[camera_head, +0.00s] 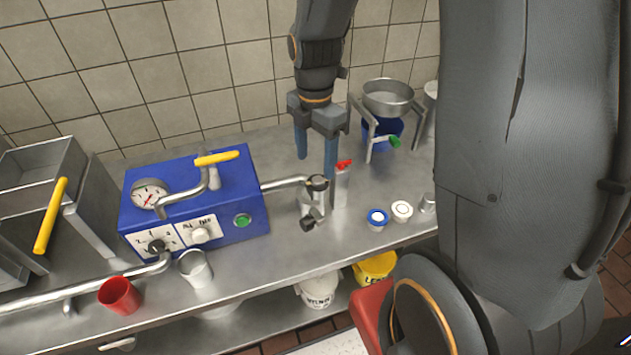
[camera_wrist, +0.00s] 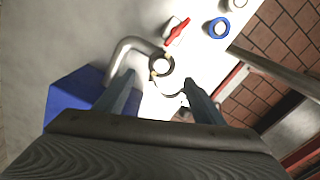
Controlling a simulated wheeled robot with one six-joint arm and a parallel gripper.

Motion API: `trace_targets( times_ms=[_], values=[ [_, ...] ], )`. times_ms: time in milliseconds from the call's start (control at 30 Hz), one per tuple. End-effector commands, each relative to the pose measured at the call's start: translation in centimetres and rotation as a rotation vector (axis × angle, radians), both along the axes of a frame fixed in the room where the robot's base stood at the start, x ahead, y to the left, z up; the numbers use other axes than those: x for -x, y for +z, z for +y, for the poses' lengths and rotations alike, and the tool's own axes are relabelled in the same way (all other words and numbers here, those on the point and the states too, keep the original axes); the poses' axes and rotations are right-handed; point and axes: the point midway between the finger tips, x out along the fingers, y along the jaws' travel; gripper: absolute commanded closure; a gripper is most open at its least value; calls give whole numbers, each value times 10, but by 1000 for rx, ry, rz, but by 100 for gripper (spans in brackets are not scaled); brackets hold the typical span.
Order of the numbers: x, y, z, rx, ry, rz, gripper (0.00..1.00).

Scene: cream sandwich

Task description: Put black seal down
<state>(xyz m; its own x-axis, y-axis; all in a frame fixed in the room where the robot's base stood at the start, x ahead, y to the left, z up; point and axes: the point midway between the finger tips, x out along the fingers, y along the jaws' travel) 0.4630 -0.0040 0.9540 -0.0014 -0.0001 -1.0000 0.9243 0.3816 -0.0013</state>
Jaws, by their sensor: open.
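A black ring that looks like the black seal (camera_head: 317,181) sits at the top of a metal fitting (camera_head: 312,204) at the end of the blue machine's pipe. In the wrist view the dark ring (camera_wrist: 155,59) shows around a pale round opening. My gripper (camera_head: 317,168) is open, with its two blue-grey fingers apart and pointing down above the fitting. In the wrist view the fingers (camera_wrist: 157,84) stand either side of the fitting area. I see nothing held between them. I cannot tell how firmly the ring is seated.
The blue machine (camera_head: 235,195) with gauge and yellow handle stands left. A red-handled valve (camera_head: 343,165) stands close to the right finger. A blue ring (camera_head: 377,225) and a white ring (camera_head: 402,210) lie on the steel counter (camera_head: 290,255). A metal bowl (camera_head: 388,97) on a stand is behind right.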

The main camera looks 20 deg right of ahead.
Motion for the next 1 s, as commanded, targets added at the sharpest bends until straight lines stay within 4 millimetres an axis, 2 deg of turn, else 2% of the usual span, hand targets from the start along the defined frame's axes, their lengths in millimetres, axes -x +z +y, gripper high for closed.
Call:
trace_targets(
  times_ms=[167, 533, 1000],
  values=[
    [1, -12, -2, 0, -3, 2, 37],
    [1, -52, -2, 0, 1, 2, 37],
    [0, -57, -1, 1, 2, -1, 37]
  ],
)
